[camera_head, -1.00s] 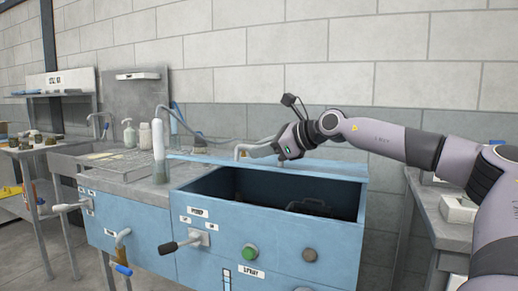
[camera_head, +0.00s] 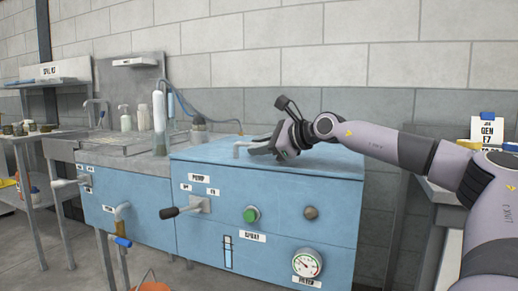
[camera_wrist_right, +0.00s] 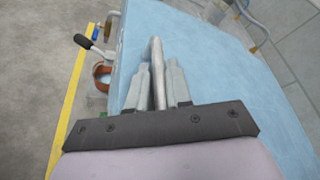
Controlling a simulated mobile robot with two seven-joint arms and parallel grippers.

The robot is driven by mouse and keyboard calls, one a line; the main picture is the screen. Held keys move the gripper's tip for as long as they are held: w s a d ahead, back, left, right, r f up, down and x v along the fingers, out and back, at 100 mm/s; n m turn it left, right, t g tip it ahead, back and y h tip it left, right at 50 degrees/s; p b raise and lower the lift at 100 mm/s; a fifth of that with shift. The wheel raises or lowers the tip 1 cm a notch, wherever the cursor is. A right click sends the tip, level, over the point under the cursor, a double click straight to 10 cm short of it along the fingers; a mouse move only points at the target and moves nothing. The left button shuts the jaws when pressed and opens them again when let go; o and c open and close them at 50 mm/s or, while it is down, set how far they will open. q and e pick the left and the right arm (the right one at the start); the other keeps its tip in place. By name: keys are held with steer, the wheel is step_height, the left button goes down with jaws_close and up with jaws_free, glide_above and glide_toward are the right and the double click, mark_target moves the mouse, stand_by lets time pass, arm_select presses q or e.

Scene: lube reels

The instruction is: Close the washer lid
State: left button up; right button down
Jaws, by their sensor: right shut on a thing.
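The blue washer lid (camera_head: 310,165) lies flat across the top of the blue washer cabinet (camera_head: 280,210), and no opening shows under it. Its grey bar handle (camera_head: 240,148) stands on the lid's upper face. My right gripper (camera_head: 258,150) is at the handle, low over the lid. In the right wrist view, the two grey fingers of the right gripper (camera_wrist_right: 158,85) stand on either side of the handle bar (camera_wrist_right: 157,60) and are shut on it. My left gripper is in neither view.
The washer front has a black-knobbed lever (camera_head: 180,211), a green button (camera_head: 251,214) and a gauge (camera_head: 307,263). A sink counter (camera_head: 110,150) with bottles adjoins on the left. A grey side table (camera_head: 440,190) stands at right. An orange bucket (camera_head: 152,285) is on the floor.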

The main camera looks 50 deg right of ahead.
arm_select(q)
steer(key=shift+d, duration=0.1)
arm_select(e)
steer(key=shift+a+f, duration=0.1)
steer(key=shift+f, duration=0.45)
steer(key=c, duration=1.1)
jaws_free()
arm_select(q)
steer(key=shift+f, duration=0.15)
arm_select(e)
steer(key=shift+s+r, duration=0.1)
steer(key=shift+s+r+b, duration=0.2)
steer(key=shift+s+b, duration=0.25)
steer(key=shift+s+r, duration=0.1)
steer(key=shift+s, duration=0.2)
steer(key=b+v, duration=0.1)
steer(key=v, duration=0.3)
steer(key=shift+r+b, duration=0.1)
steer(key=shift+b, duration=0.3)
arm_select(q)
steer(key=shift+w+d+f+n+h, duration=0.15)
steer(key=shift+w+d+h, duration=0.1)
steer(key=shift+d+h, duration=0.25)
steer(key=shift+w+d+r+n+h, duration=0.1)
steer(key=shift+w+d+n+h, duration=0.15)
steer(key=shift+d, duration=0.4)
arm_select(e)
steer(key=shift+s+r, duration=0.25)
steer(key=shift+s, duration=0.4)
